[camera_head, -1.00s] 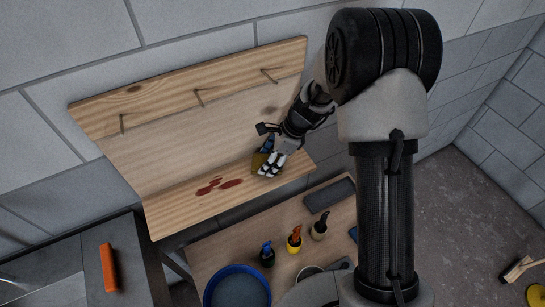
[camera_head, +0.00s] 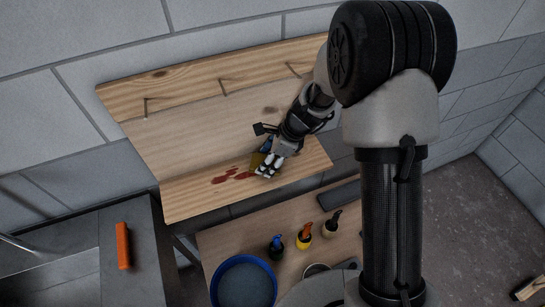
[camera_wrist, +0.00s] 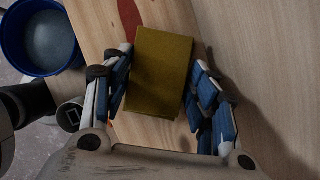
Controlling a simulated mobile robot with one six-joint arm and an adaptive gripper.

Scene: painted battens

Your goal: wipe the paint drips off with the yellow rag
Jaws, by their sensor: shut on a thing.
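My gripper (camera_head: 266,170) is shut on the yellow rag (camera_head: 257,160), low over the wooden shelf board (camera_head: 200,207). In the wrist view the folded rag (camera_wrist: 160,70) sits between the blue-padded fingers. Red paint drips (camera_head: 232,175) lie on the board just left of my gripper. One red drip (camera_wrist: 129,18) shows in the wrist view right by the rag's upper left edge; the rag may hide part of it. I cannot tell whether the rag touches the board.
A backboard with pegs (camera_head: 215,90) rises behind the board. Below is a table (camera_head: 225,238) with a blue bucket (camera_head: 243,285) and several small pots with coloured tops (camera_head: 304,236). An orange block (camera_head: 122,246) lies on the grey bench (camera_head: 95,220) at left.

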